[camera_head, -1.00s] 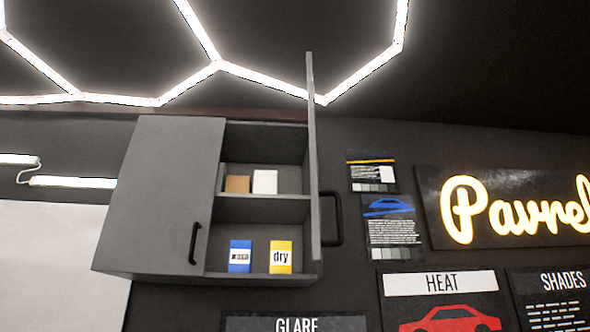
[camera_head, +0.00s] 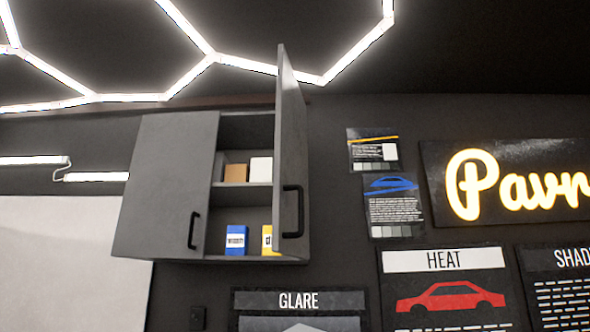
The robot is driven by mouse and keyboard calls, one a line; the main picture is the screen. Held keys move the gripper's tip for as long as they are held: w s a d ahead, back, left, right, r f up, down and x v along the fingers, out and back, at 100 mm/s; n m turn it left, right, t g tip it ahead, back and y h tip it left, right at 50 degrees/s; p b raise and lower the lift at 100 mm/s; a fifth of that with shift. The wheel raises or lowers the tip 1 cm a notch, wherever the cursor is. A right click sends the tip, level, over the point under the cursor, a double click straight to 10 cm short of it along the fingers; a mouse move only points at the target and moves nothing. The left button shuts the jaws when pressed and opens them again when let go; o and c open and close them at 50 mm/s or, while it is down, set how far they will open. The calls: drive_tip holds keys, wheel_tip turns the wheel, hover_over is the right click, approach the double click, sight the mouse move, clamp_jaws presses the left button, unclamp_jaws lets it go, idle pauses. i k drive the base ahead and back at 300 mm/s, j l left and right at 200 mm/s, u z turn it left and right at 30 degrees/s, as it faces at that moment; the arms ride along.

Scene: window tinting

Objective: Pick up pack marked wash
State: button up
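A blue pack (camera_head: 236,240) with a white label stands upright on the lower shelf of the wall cabinet; its small lettering is blurred and looks like "wash". A yellow pack (camera_head: 267,239) stands just to its right, partly hidden by the open door, with only a "d" of its label showing. The grey wall cabinet (camera_head: 228,202) has its left door (camera_head: 163,185) shut and its right door (camera_head: 290,150) standing open toward me. My gripper is not in view.
A brown box (camera_head: 234,172) and a white box (camera_head: 261,169) stand on the upper shelf. The open door with its black handle (camera_head: 292,211) covers the right side of the opening. Posters and a lit sign (camera_head: 515,185) hang to the right.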

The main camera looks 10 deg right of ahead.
sight(237, 238)
drive_tip(key=i+j, duration=0.6)
drive_tip(key=i, duration=0.2)
